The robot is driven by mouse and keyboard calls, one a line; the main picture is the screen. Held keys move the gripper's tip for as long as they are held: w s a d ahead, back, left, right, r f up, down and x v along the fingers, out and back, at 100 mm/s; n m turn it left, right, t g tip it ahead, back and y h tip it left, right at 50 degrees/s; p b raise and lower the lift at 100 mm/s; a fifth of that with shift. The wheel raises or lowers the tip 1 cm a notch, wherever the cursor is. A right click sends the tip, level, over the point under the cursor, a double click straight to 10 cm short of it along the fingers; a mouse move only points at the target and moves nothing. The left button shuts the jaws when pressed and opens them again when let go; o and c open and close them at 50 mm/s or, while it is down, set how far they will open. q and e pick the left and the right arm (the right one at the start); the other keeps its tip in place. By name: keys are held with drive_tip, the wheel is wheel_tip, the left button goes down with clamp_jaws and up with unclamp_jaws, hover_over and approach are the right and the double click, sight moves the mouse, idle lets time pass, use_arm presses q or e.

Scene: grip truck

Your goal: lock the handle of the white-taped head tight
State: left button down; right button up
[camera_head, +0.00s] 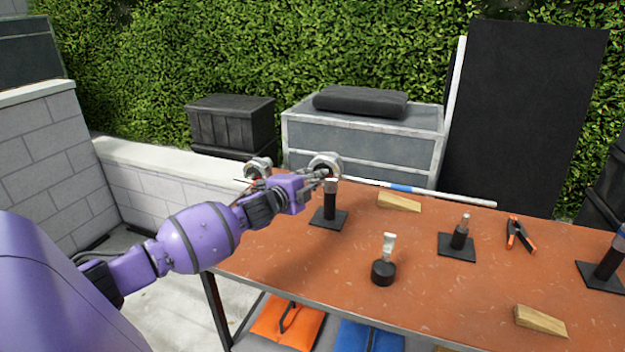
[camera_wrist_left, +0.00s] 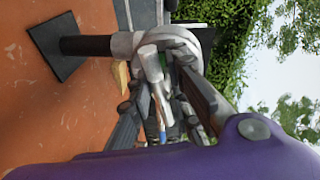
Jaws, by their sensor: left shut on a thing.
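A round grey metal head (camera_head: 326,163) sits on top of a black post with a square black base (camera_head: 328,219) at the table's back left. A pale band shows just below the head, like white tape. My left gripper (camera_head: 318,175) is at this head. In the left wrist view, the head (camera_wrist_left: 200,36) is at the top and its pale metal handle (camera_wrist_left: 150,62) lies between my fingers. My left gripper is shut on the handle. The fingers partly hide the handle's far end. My right gripper is not in view.
A second grey head (camera_head: 258,166) is behind my left wrist. A rod with a blue band (camera_head: 420,190) lies along the back of the orange table (camera_head: 300,265). A small black stand (camera_head: 458,242), a round black piece (camera_head: 383,272), a clamp (camera_head: 519,235) and wooden wedges (camera_head: 399,202) stand rightward.

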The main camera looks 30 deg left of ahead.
use_arm(q)
drive_tip(key=shift+s+f, duration=0.1)
drive_tip(key=shift+f, duration=0.25)
drive_tip(key=c, duration=1.8)
unclamp_jaws()
drive_tip(key=shift+c, duration=0.2)
drive_tip(key=shift+o, duration=0.6)
drive_tip(key=shift+r, duration=0.2)
drive_tip(key=s+r, duration=0.2)
drive_tip(key=s, duration=0.9)
drive_tip(key=shift+s+d, duration=0.25)
drive_tip(key=shift+s, duration=0.15)
